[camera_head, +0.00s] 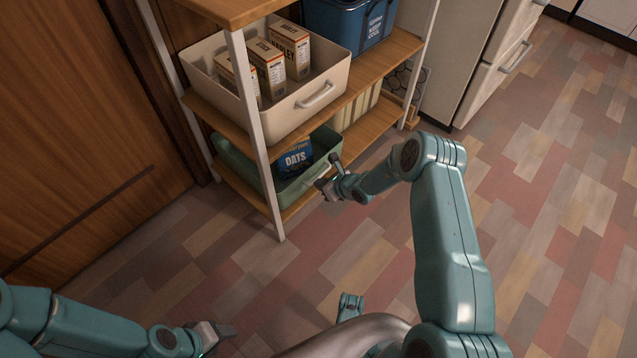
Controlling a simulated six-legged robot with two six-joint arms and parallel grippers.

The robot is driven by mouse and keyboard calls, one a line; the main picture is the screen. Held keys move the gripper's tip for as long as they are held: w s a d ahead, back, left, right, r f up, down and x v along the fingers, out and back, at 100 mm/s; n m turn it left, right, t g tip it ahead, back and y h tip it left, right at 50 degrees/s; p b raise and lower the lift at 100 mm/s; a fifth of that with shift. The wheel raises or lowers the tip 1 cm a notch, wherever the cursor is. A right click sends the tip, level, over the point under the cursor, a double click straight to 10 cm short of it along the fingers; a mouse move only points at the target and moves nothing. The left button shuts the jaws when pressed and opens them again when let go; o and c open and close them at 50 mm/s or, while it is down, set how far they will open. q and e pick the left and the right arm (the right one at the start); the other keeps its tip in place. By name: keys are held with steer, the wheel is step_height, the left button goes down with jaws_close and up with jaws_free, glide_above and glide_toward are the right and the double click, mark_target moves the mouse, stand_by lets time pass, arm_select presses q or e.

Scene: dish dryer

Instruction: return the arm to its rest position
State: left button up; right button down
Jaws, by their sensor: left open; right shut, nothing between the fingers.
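My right arm reaches forward from the lower right, bends at a high elbow and points left toward the shelf. Its gripper (328,178) is shut and empty, in front of the green bin on the low shelf, close to the bin's right end in the picture. I cannot tell whether it touches the bin. My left arm lies low along the bottom left edge. Its gripper (222,335) is open and empty above the floor, well away from the shelf.
A shelf unit (252,125) holds a cream bin (315,105) with several boxes, a blue container (350,25), and the green bin (301,187) with an oats packet (295,159). A wooden door (70,120) is at left and a fridge (470,60) behind. The tiled floor (560,200) is clear at right.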

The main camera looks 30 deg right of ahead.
steer(key=p+v, duration=0.3)
steer(key=v, duration=0.5)
steer(key=s+a+r+n+g+y, duration=0.2)
steer(key=s+a+n, duration=0.15)
steer(key=a, duration=0.45)
steer(key=s+a+r+n+g+y, duration=0.2)
steer(key=s+a+n, duration=0.15)
steer(key=a, duration=0.35)
steer(key=s+a+n+g+h, duration=0.3)
steer(key=s+n+g, duration=0.3)
steer(key=s+n, duration=1.55)
step_height(320, 180, up, 29)
steer(key=w+n+t+p, duration=0.1)
steer(key=w+p, duration=0.1)
steer(key=p, duration=2.7)
steer(key=shift+a+f, duration=0.2)
steer(key=shift+a, duration=0.1)
